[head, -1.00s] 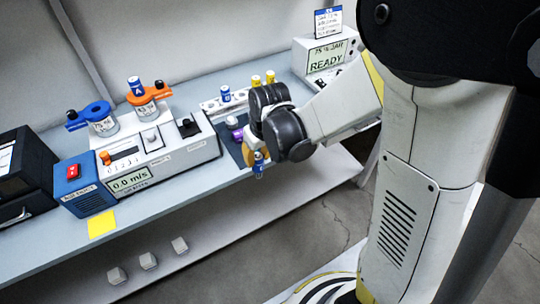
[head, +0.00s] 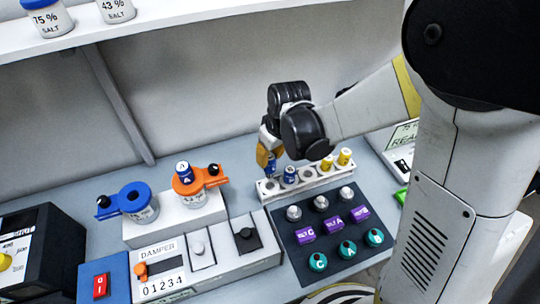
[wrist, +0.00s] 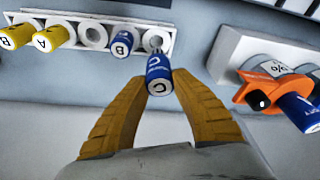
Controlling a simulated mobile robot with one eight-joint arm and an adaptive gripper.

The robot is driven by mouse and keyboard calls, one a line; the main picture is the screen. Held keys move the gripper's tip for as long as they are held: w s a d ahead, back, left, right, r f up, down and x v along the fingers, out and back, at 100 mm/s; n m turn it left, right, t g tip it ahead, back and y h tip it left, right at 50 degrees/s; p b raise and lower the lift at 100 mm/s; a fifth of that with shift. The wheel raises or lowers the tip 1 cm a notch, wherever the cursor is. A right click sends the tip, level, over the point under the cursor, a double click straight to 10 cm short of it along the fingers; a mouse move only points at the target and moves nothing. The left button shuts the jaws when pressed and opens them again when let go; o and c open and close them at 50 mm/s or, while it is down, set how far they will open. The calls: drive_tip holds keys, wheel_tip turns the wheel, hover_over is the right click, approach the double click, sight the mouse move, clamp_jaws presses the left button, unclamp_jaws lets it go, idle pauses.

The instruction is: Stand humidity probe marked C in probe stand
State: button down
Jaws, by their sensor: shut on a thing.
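The blue humidity probe marked C (wrist: 159,75) is between the yellow-orange fingers of my gripper (wrist: 158,92), which is shut on it. In the head view my gripper (head: 268,160) is over the left end of the white probe stand (head: 318,182), with the blue probe (head: 271,164) partly hidden. In the wrist view the probe's far end lines up with the end hole of the stand (wrist: 170,45). I cannot tell whether its tip is inside the hole. A blue probe marked B (wrist: 121,43) stands in the neighbouring hole, then comes an empty hole, then two yellow probes (wrist: 55,38).
A blue probe marked A (head: 183,170) stands in the orange-collared jar (head: 195,192) left of the stand. A blue-collared jar (head: 138,205) is beside it. A dark mat (head: 290,238) with several knobs, purple blocks and teal pieces lies in front of the stand.

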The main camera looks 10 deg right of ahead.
sight(270, 175)
drive_tip(key=shift+w, duration=0.2)
drive_tip(key=shift+s+f+b, duration=0.2)
drive_tip(key=shift+f+b, duration=0.5)
drive_tip(key=shift+f, duration=0.15)
drive_tip(key=shift+s+b+x, duration=0.15)
drive_tip(key=shift+b+x, duration=0.4)
drive_tip(key=shift+x, duration=0.25)
drive_tip(key=shift+s+b+x, duration=0.15)
drive_tip(key=shift+b+x, duration=0.4)
drive_tip(key=shift+x, duration=0.2)
drive_tip(key=shift+d+f, duration=0.1)
drive_tip(key=shift+d, duration=0.1)
drive_tip(key=shift+s+d+b+x, duration=0.1)
drive_tip(key=shift+s+b+x, duration=0.05)
drive_tip(key=shift+b+x, duration=0.65)
drive_tip(key=shift+s+d+b+x, duration=0.15)
drive_tip(key=shift+b+x, duration=0.45)
drive_tip(key=shift+b, duration=0.45)
drive_tip(key=shift+s+b+x, duration=0.15)
drive_tip(key=shift+b+x, duration=0.55)
drive_tip(key=shift+b, duration=0.2)
idle(2.4)
